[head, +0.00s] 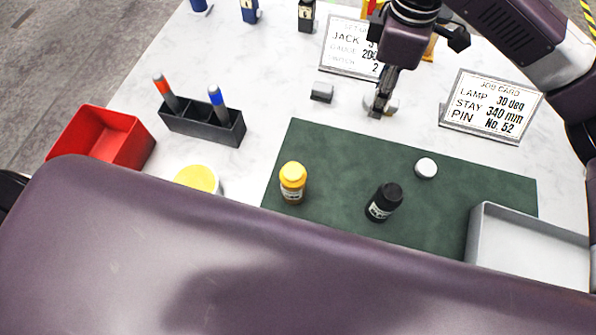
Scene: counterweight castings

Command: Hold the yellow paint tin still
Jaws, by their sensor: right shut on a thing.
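The yellow paint tin (197,179) is most likely the round thing with a yellow top and pale side at the left of the green mat. Its lower part is hidden behind a large purple link of my own arm in the foreground. My right gripper (378,108) points down at the back of the table, well away from the tin. It is shut on a small pale thing (392,104), mostly hidden by the fingers. My left gripper is not in view, so I cannot tell whether it touches the tin.
On the green mat (330,150) stand a yellow-capped bottle (293,181), a black bottle (383,202) and a white round piece (426,168). A red bin (112,135), pen holder (200,122), grey block (322,92), grey tray (530,245) and job card (491,104) surround it.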

